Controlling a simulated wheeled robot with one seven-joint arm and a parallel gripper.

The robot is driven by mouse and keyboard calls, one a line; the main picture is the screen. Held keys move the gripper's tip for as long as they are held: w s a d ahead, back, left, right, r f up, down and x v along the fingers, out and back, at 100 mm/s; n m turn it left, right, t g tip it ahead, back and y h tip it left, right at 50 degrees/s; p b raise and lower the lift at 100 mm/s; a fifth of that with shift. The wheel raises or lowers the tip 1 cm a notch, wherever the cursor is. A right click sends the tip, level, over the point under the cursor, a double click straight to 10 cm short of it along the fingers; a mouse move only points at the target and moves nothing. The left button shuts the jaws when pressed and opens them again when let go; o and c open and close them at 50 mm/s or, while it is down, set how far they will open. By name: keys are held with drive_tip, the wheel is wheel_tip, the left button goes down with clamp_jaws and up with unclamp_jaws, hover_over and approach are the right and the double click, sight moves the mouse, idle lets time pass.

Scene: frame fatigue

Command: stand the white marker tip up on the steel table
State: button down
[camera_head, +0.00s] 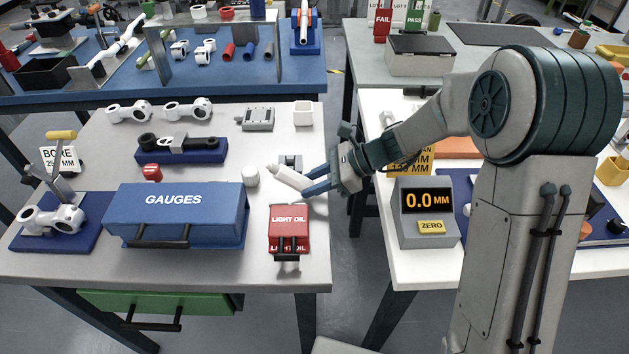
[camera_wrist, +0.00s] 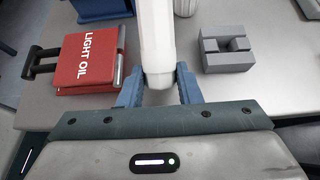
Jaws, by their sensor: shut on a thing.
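The white marker (camera_head: 287,177) is between the blue fingers of my gripper (camera_head: 312,186), above the right part of the steel table (camera_head: 215,268). It is tilted in the head view, its far end pointing up and left. In the wrist view the marker (camera_wrist: 156,38) runs up out of the frame between the fingertips of my gripper (camera_wrist: 159,88), which are shut on it. Its narrower near end shows at the fingers. I cannot tell which end is the tip, or whether the marker touches the table.
A white cylinder (camera_head: 251,176) and a grey notched block (camera_wrist: 228,50) are beside the marker. The blue gauges box (camera_head: 176,214) is to the left. The table's right edge is near.

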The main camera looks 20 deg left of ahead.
drive_tip(key=shift+f, duration=0.5)
drive_tip(key=c, duration=1)
unclamp_jaws()
drive_tip(key=shift+o, duration=0.2)
drive_tip(key=shift+d, duration=0.1)
drive_tip(key=v, duration=1.3)
drive_tip(key=shift+d+r+p, duration=0.2)
drive_tip(key=shift+d+p, duration=0.1)
drive_tip(key=shift+p, duration=0.1)
drive_tip(key=shift+w, duration=0.1)
drive_tip(key=s+d+r+n+t+h+p, duration=0.3)
drive_tip(key=s+d+r+n+h+p, duration=0.1)
drive_tip(key=s+d+n, duration=0.3)
drive_tip(key=s+d+r+n+t+h+p, duration=0.3)
drive_tip(key=s+d+r+n+h, duration=0.3)
drive_tip(key=s+d, duration=0.4)
drive_tip(key=d+r+n+p, duration=0.1)
drive_tip(key=d, duration=0.1)
drive_tip(key=shift+s+d+h+p, duration=0.3)
drive_tip(key=shift+s+h+p, duration=0.05)
drive_tip(key=shift+h, duration=0.05)
